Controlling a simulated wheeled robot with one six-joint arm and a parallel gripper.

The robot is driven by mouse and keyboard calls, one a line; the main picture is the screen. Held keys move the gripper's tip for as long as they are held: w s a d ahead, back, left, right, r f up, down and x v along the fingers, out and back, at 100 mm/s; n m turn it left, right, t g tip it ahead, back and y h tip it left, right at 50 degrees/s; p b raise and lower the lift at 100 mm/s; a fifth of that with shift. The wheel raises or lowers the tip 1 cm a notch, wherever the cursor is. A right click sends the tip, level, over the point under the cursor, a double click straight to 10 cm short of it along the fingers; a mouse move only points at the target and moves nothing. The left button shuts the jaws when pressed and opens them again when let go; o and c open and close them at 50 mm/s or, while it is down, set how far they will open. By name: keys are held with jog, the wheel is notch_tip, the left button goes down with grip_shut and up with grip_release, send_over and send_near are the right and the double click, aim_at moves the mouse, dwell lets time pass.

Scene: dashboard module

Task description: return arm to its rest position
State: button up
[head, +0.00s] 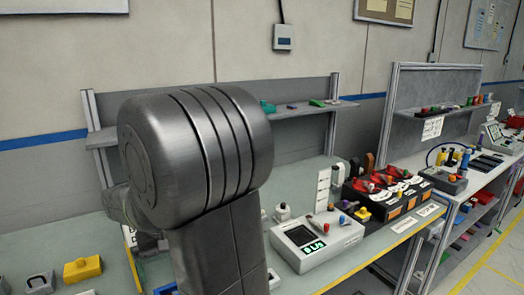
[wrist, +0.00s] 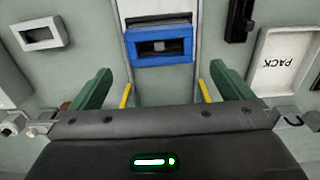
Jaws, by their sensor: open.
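My gripper (wrist: 162,85) shows in the wrist view with its two green fingers spread wide apart and nothing between them. Beyond the fingertips is a blue frame (wrist: 160,60) with a grey middle, set on a pale strip. The fingers appear apart from it. In the head view my arm's large dark grey joint fills the centre-left and hides much of the bench behind it. The gripper itself cannot be made out in the head view.
The wrist view shows a white tray (wrist: 266,85) marked PACK, a black part (wrist: 238,22) and a white rectangular part (wrist: 40,34). In the head view, a console with a screen (head: 338,243), a yellow block (head: 82,269) and a red-and-black rack (head: 372,205) stand on the bench.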

notch_tip(320, 180, down, 8)
jog(key=shift+f, duration=0.25)
jog(key=shift+r+p, duration=0.4)
jog(key=shift+r, duration=0.05)
jog(key=shift+f, duration=0.1)
